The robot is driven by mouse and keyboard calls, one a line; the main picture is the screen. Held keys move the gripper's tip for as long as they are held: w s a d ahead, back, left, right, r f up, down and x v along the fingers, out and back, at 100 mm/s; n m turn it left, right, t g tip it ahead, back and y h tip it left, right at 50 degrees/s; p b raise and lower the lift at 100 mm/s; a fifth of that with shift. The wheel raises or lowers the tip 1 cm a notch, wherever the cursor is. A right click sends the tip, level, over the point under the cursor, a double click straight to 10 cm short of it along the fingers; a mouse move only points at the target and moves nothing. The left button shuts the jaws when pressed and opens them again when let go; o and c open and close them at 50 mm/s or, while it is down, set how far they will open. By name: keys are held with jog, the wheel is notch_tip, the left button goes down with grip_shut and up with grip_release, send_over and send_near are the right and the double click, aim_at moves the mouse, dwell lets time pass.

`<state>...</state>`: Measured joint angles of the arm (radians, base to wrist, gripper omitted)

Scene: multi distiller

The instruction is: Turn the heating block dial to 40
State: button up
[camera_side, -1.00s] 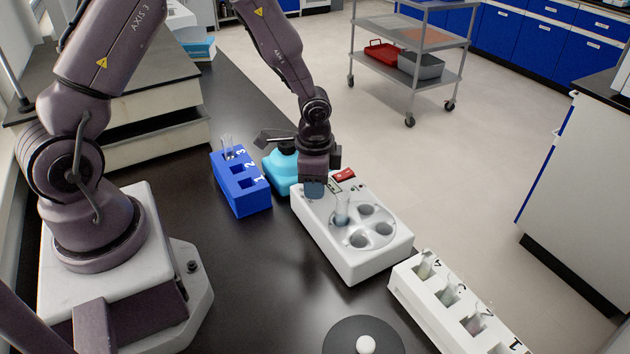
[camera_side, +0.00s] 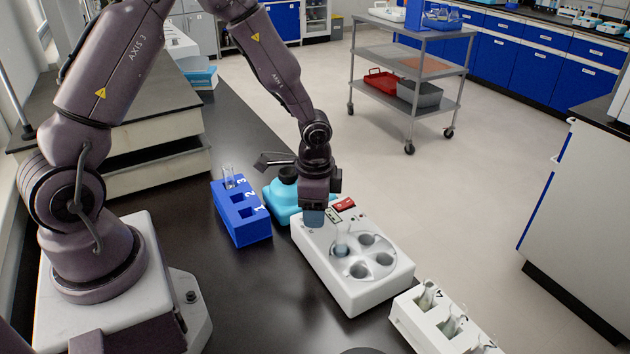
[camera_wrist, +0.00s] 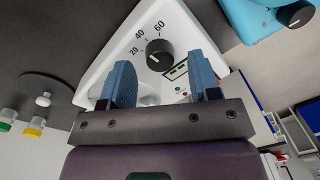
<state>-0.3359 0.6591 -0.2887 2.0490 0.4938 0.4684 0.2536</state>
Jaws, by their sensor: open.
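The heating block (camera_side: 352,292) is a white box on the dark bench, with several round wells in its top and a glass tube in one. Its black dial (camera_wrist: 159,55) shows in the wrist view, beside the printed marks 20, 40 and 60. In the side view my gripper hides the dial. My gripper (camera_wrist: 161,62) is open, with one blue finger on each side of the dial in the wrist view. In the side view my gripper (camera_side: 315,217) is low over the block's far left end. I cannot tell whether the fingers touch the dial, nor where it points.
A blue numbered rack (camera_side: 240,212) stands left of the block. A cyan device with a black knob (camera_wrist: 295,14) stands close behind it. A white tube rack (camera_side: 440,320) is at the front right. A small display and a red switch (camera_side: 345,204) lie near my gripper.

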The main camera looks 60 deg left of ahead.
notch_tip(320, 180, up, 12)
jog(key=shift+s+d+f, duration=0.2)
jog(key=shift+d+f, duration=0.05)
dwell(0.3)
jog(key=s+d+r+n+t, duration=0.3)
jog(key=s+r+n+t, duration=0.2)
jog(key=s+r, duration=1)
jog(key=shift+s+d+n, duration=0.2)
jog(key=shift+s+n, duration=0.35)
jog(key=shift+n, duration=0.35)
